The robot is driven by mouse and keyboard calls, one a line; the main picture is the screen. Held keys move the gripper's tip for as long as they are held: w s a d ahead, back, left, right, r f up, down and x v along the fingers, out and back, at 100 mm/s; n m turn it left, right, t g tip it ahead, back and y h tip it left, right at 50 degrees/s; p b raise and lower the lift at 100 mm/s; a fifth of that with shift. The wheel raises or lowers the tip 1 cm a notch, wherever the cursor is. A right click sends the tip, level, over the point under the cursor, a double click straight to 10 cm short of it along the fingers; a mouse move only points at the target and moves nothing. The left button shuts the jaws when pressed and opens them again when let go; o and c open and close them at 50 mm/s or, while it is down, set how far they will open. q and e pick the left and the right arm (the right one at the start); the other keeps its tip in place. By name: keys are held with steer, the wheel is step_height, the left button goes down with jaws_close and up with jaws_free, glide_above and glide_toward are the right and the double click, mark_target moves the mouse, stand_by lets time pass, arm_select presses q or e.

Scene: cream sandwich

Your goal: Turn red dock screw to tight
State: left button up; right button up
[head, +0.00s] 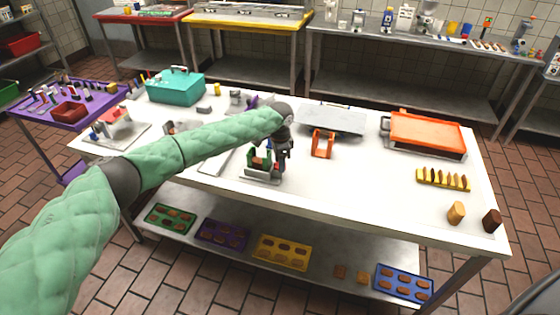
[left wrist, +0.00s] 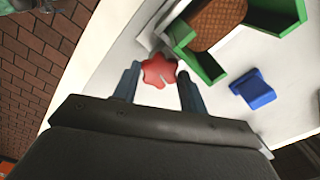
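The red screw (left wrist: 158,71) is a star-shaped knob on the white dock plate, seen from above in the left wrist view. My left gripper (left wrist: 157,82) is open, with one finger on each side of the knob; I cannot tell whether the fingers touch it. In the head view my left gripper (head: 272,170) points down at the dock, and the knob is mostly hidden. A green holder (left wrist: 203,64) with a brown waffle-patterned biscuit (left wrist: 217,24) stands beside the knob. A blue block (left wrist: 253,90) lies to the right. My right gripper is not in view.
The dock sits near the front edge of the white table (head: 375,190). An orange stand (head: 322,143), an orange tray (head: 427,132) and a yellow rack (head: 443,180) stand to the right. A teal box (head: 175,87) is at the back left.

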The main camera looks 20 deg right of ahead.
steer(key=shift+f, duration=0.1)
arm_select(q)
steer(key=shift+f+m+b, duration=0.1)
steer(key=shift+m+b, duration=0.5)
steer(key=m+b, duration=0.2)
steer(key=m, duration=0.2)
steer(key=shift+b, duration=0.3)
steer(key=m+b, duration=0.3)
steer(key=m, duration=0.4)
steer(key=shift+m+b, duration=0.4)
steer(key=shift+m, duration=1)
steer(key=shift+r, duration=0.2)
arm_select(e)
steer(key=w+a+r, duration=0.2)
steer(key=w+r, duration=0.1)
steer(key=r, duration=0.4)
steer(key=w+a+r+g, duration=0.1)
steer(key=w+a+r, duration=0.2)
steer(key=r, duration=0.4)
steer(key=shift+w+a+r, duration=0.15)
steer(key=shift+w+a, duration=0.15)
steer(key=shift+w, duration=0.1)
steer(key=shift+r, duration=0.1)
